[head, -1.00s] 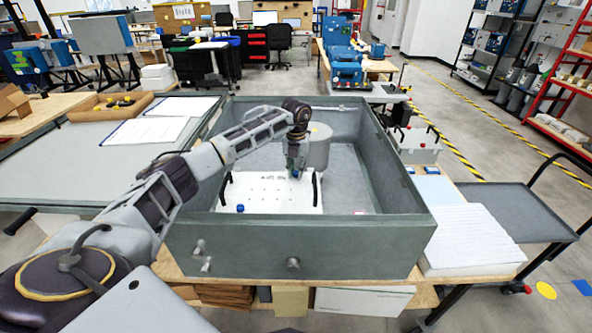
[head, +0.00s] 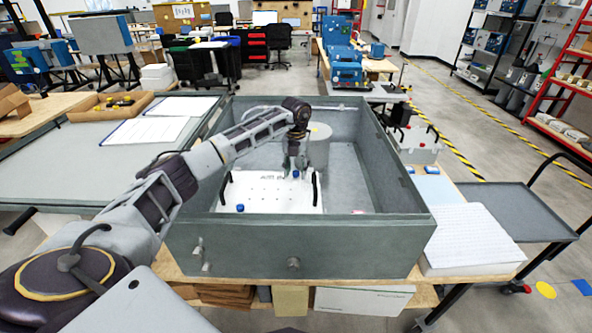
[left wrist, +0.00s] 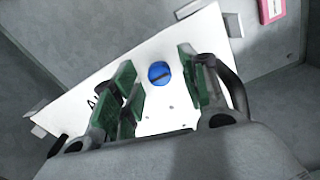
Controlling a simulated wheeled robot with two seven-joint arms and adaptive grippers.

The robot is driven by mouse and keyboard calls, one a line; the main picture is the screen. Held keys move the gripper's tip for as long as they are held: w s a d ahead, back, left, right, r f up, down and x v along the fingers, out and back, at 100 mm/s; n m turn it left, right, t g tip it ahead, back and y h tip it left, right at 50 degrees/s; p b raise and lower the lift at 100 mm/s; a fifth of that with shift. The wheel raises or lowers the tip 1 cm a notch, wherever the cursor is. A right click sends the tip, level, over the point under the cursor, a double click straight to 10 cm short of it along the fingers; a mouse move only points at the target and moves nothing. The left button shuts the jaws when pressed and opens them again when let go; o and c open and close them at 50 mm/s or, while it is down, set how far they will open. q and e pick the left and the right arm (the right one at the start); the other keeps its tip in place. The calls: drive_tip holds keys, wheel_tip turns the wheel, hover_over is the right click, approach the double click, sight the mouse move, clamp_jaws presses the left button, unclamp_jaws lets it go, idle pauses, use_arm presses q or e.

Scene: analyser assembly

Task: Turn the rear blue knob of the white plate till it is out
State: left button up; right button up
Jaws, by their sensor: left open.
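The white plate (head: 262,196) lies inside the grey box, with a black handle at each side. Its rear blue knob (head: 295,174) is at the plate's far right corner; it also shows in the left wrist view (left wrist: 159,73) as a round blue head with a dark slot. A front blue knob (head: 240,208) sits at the near left. My left gripper (head: 296,168) is open at the rear knob. In the left wrist view its green-padded fingers (left wrist: 160,88) stand apart on either side of the knob, with gaps. My right gripper is not in view.
The grey box (head: 300,228) has high walls around the plate. A grey cylinder (head: 319,147) stands behind the plate, close to my left gripper. The box floor (head: 350,185) right of the plate is mostly clear. A white stack (head: 472,235) lies outside, to the right.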

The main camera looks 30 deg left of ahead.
sight(296, 172)
use_arm(q)
wheel_tip(296, 172, up, 12)
idle(0.6)
drive_tip(key=shift+f, duration=0.15)
idle(0.6)
